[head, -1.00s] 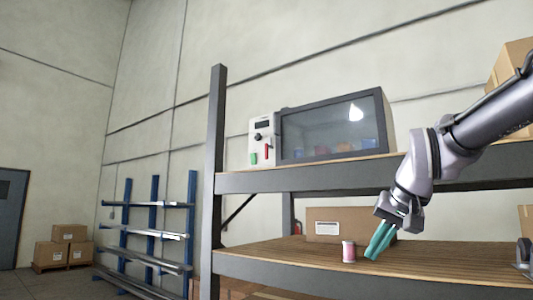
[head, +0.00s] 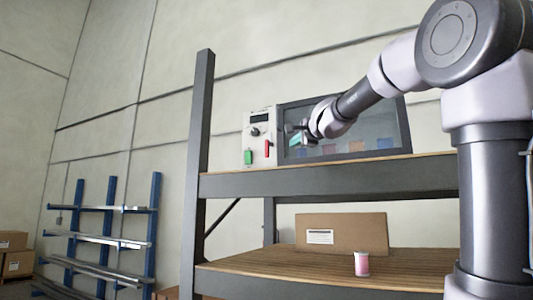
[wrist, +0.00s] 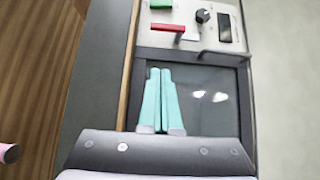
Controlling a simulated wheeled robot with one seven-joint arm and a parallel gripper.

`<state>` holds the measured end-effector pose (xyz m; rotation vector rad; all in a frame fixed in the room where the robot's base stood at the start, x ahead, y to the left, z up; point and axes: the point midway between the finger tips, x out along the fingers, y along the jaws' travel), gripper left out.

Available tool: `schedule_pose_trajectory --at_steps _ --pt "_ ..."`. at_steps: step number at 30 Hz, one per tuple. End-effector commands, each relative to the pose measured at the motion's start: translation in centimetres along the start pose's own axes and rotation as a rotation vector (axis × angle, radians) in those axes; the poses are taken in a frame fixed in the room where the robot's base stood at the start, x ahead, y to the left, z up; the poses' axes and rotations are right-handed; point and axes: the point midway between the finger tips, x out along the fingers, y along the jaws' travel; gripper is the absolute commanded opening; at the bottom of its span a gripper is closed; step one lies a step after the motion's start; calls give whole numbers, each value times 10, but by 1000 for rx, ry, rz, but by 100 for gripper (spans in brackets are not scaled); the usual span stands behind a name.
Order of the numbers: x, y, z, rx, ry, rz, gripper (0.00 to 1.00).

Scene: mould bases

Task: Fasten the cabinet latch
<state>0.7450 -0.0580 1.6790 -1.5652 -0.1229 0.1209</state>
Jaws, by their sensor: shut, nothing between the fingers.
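The cabinet stands on the upper shelf with its dark-framed glass door (head: 372,130) closed against the front as far as I can see. Left of the door is a pale panel (head: 257,132) with a red lever (head: 267,149), which appears as a red bar (wrist: 167,28) in the wrist view. My gripper (head: 293,139) is in front of the door's left part, right of the red lever and apart from it. In the wrist view its teal fingers (wrist: 157,71) are shut and empty, pointing toward the panel over the glass. A dark handle (wrist: 216,56) crosses the door's frame beside the panel.
The panel also has a green block (head: 248,157), a dark knob (wrist: 203,16) and a display (wrist: 225,28). The upper shelf's edge (head: 300,180) runs just below the cabinet. A pink spool (head: 361,264) and a cardboard box (head: 365,232) are on the lower shelf.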

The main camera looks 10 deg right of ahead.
Motion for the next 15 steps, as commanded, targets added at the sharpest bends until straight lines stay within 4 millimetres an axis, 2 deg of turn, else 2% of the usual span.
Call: schedule_pose_trajectory --at_steps 10,15 --pt "4 0 0 -1 -1 1 0" --pt "26 2 0 -1 -2 3 0"
